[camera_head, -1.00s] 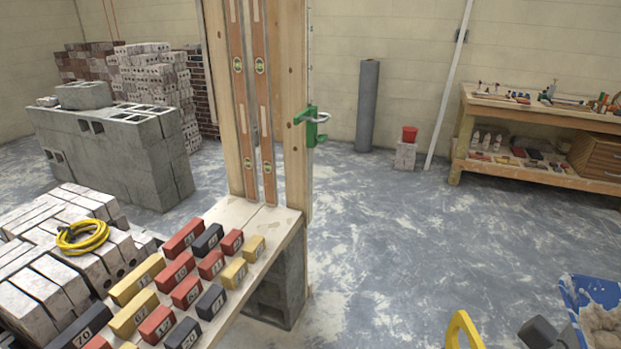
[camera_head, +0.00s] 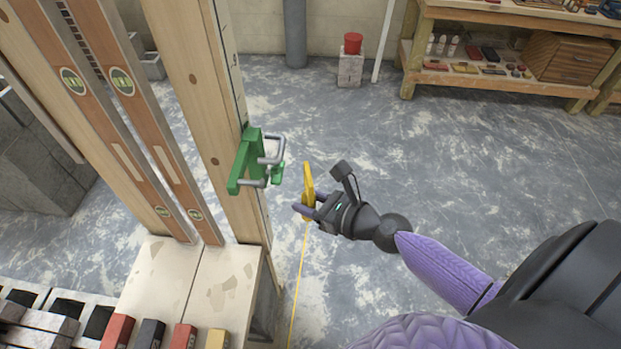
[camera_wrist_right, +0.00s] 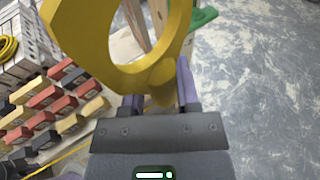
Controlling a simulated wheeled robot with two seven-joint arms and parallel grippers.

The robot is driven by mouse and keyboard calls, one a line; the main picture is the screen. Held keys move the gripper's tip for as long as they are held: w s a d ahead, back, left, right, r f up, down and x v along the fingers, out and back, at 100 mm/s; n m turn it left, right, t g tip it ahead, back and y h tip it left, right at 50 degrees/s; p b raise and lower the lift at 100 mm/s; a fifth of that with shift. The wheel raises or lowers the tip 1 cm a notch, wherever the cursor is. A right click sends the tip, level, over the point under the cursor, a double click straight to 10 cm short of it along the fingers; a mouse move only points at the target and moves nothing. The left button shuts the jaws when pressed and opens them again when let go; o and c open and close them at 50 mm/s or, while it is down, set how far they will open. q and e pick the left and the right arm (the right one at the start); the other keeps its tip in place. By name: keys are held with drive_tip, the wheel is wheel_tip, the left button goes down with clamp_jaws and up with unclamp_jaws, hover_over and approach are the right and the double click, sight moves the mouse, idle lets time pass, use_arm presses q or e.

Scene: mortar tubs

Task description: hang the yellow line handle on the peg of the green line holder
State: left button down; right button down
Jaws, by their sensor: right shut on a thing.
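The yellow line handle (camera_head: 308,187) is held in my right gripper (camera_head: 306,208), to the right of the post. In the right wrist view the handle (camera_wrist_right: 163,76) shows as a large ring above the fingers (camera_wrist_right: 160,98). A yellow line runs down from it. The green line holder (camera_head: 248,163) is fixed to the wooden post, with a grey metal peg (camera_head: 272,150) sticking out to the right. The handle is apart from the peg, right of it and slightly lower in the head view. A part of the green holder (camera_wrist_right: 204,17) shows behind the ring. My left gripper is not in view.
The wooden post (camera_head: 190,90) and two spirit levels (camera_head: 120,80) stand at the left. Numbered coloured blocks (camera_head: 183,337) lie on the plank (camera_head: 220,290) below. The floor right of the post is clear. A workbench (camera_head: 500,85) stands at the back.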

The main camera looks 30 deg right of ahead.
drive_tip(key=shift+w+a, duration=0.25)
drive_tip(key=shift+w, duration=0.1)
drive_tip(key=w+a+f+p, duration=0.1)
drive_tip(key=w+a, duration=0.4)
drive_tip(key=a, duration=0.3)
drive_tip(key=shift+a+f, duration=0.15)
drive_tip(key=shift+f, duration=0.25)
idle(0.5)
unclamp_jaws()
idle(1.0)
drive_tip(key=shift+s, duration=0.15)
